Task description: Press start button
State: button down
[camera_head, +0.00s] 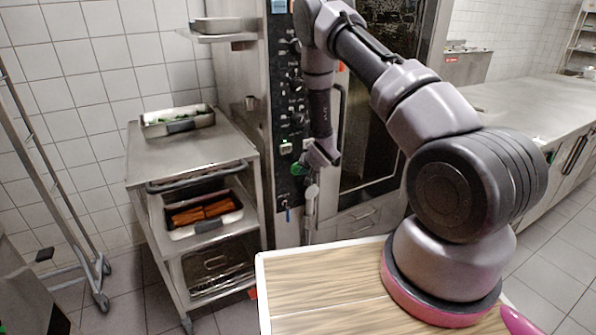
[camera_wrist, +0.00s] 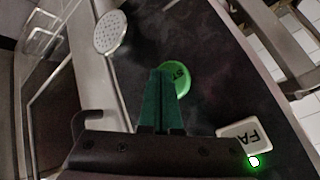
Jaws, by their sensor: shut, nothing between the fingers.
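In the head view, my arm reaches to the oven's control panel (camera_head: 288,110); the gripper there is small and hard to make out.
A shower head (camera_wrist: 110,33) hangs beside the panel in the wrist view. A steel cart (camera_head: 190,160) with food trays stands left of the oven. A wood-topped surface (camera_head: 330,285) is in front, and a long steel counter (camera_head: 525,105) runs along the right.

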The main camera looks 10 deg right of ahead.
jog(key=shift+w+a, duration=0.15)
jog(key=shift+w, duration=0.2)
dwell(0.5)
dwell(0.3)
jog(key=shift+s+d, duration=0.25)
jog(key=shift+s, duration=0.5)
jog(key=shift+s, duration=0.1)
jog(key=s, duration=0.1)
jog(key=s+d, duration=0.1)
jog(key=s, duration=0.2)
jog(key=shift+s+d, duration=0.3)
